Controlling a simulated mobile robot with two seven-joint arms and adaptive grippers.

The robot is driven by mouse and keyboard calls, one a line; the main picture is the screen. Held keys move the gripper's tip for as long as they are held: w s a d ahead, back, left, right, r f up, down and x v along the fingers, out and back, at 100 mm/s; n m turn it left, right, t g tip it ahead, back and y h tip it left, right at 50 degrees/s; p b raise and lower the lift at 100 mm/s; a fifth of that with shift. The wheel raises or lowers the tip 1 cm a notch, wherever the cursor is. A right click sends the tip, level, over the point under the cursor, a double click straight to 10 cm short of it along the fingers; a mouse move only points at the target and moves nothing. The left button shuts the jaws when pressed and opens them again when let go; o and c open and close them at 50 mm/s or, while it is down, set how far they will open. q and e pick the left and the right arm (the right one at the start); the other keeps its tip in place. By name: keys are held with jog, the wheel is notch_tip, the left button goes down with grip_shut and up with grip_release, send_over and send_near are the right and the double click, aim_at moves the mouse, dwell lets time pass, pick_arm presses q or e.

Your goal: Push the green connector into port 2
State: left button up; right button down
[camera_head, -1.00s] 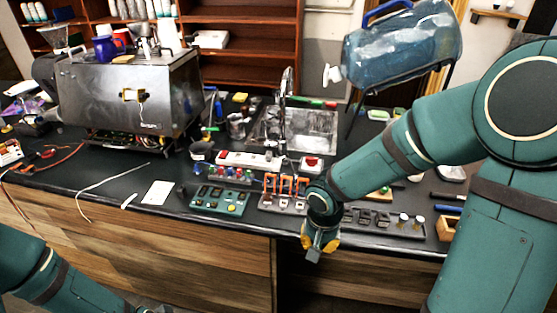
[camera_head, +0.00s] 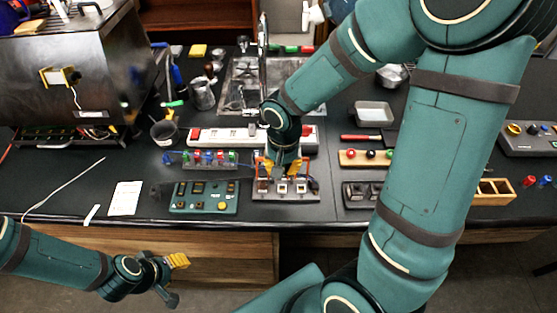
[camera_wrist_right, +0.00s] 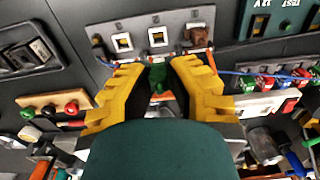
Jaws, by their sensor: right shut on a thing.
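My right gripper (camera_head: 278,168) is over the rear of the grey port block (camera_head: 285,195) on the counter. In the right wrist view its yellow fingers (camera_wrist_right: 157,78) are shut on the green connector (camera_wrist_right: 157,76). The block (camera_wrist_right: 140,41) lies just beyond the fingertips, with two white-framed square ports and a brown piece at its right end. The connector roughly lines up with the middle port (camera_wrist_right: 158,36); whether they touch is unclear. Port numbers are not readable. My left gripper (camera_head: 175,279) is open and empty in front of the counter at lower left.
A green switch panel (camera_head: 204,197) sits left of the block, with a rack of coloured connectors (camera_head: 208,159) behind it. A white power strip (camera_head: 225,136) lies farther back. Dark sockets (camera_head: 362,194) stand to the right. The front counter strip is clear.

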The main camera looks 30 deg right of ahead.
aim_at(282, 189)
jog(key=shift+s+f+b, duration=0.2)
jog(key=shift+f+b, duration=0.15)
jog(key=shift+f, duration=0.25)
notch_tip(282, 189, down, 2)
jog(key=shift+w+f+b, duration=0.15)
jog(key=shift+b, duration=0.6)
notch_tip(282, 189, down, 2)
jog(key=shift+f+b, duration=0.1)
jog(key=shift+b, duration=0.6)
jog(key=shift+r, duration=0.2)
jog(key=shift+f+b, duration=0.85)
jog(key=shift+b, duration=0.65)
dwell(0.9)
jog(key=c, duration=1)
grip_release()
jog(key=shift+o, duration=0.2)
jog(key=shift+r, duration=0.1)
